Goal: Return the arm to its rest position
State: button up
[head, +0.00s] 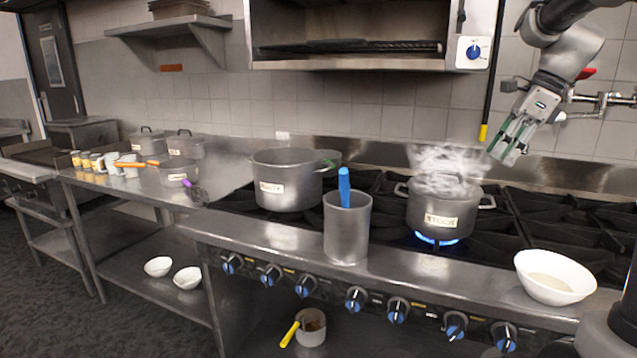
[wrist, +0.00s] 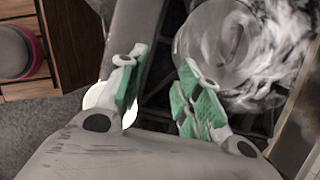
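My gripper (head: 507,148) is raised at the upper right of the head view, above the stove and to the right of the steaming stock pot. Its green-padded fingers point down and slightly left. In the wrist view the two fingers of my gripper (wrist: 160,88) stand apart with nothing held between them. My arm comes down from the top right corner. The stock pot (head: 432,212) sits on a burner with a blue flame, and steam covers its top; it also shows in the wrist view (wrist: 205,45), blurred by steam.
A white bowl (head: 553,278) stands at the stove's front right. A metal container (head: 346,232) with a blue handle stands on the front ledge. A large pot (head: 286,186) sits at the left burners. A wall pipe (head: 600,100) and hood (head: 350,62) are near my arm.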

notch_tip(320, 180, down, 4)
jog(key=s+d+f+n+h, duration=0.1)
jog(key=s+d+n, duration=0.1)
jog(key=n, duration=0.6)
jog(key=s+a+f+n+t+h, duration=0.1)
jog(key=s+a+f+n, duration=0.1)
jog(key=s+n, duration=0.5)
jog(key=s+a+f+n+t+h, duration=0.1)
jog(key=s+a+n, duration=0.3)
jog(key=s, duration=1.1)
jog(key=shift+s+f+n+t+h, duration=0.15)
jog(key=shift+f+n+t+h, duration=0.35)
jog(key=shift+n, duration=1.1)
